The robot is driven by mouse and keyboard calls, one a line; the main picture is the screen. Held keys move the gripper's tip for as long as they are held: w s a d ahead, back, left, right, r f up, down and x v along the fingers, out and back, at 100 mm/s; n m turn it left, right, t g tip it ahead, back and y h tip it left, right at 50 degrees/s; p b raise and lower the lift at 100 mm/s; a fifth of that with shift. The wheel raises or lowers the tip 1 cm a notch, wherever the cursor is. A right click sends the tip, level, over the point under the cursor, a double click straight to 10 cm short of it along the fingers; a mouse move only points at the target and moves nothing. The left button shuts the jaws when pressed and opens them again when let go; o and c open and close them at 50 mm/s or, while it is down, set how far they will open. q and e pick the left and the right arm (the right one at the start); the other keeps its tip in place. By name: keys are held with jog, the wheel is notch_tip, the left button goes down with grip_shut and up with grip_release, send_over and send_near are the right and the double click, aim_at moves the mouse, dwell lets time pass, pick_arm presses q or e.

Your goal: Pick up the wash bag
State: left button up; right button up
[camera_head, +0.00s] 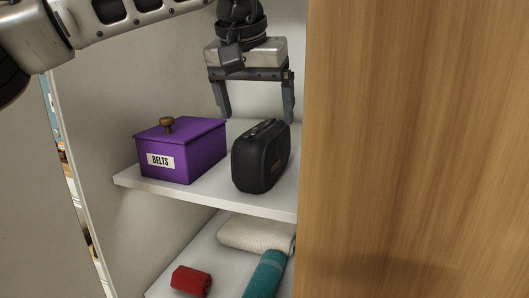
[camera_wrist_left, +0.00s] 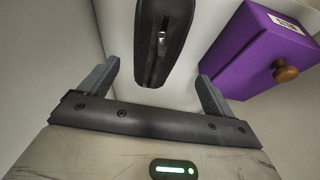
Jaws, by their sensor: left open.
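The wash bag (camera_head: 262,157) is a black, rounded, zipped case standing upright on the upper shelf. My left gripper (camera_head: 257,116) is open and empty, above and behind the bag in the head view, with its fingers pointing down. In the left wrist view the bag (camera_wrist_left: 163,42) shows its zip side, beyond the fingertips and roughly between them. The fingers (camera_wrist_left: 158,74) appear apart from the bag; I cannot tell the exact gap. My right gripper is not in view.
A purple box labelled BELTS (camera_head: 182,150) with a wooden knob stands left of the bag; it also shows in the wrist view (camera_wrist_left: 262,50). A wooden panel (camera_head: 415,150) closes off the right.

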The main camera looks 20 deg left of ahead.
aim_at(263, 127)
pick_arm(q)
jog(key=shift+d+p+x, duration=0.2)
jog(key=shift+p+x, duration=0.05)
jog(key=shift+x, duration=1.4)
jog(key=shift+d+p+x, duration=0.2)
jog(key=shift+x, duration=1.45)
jog(key=shift+s, duration=0.1)
jog(key=c, duration=1.3)
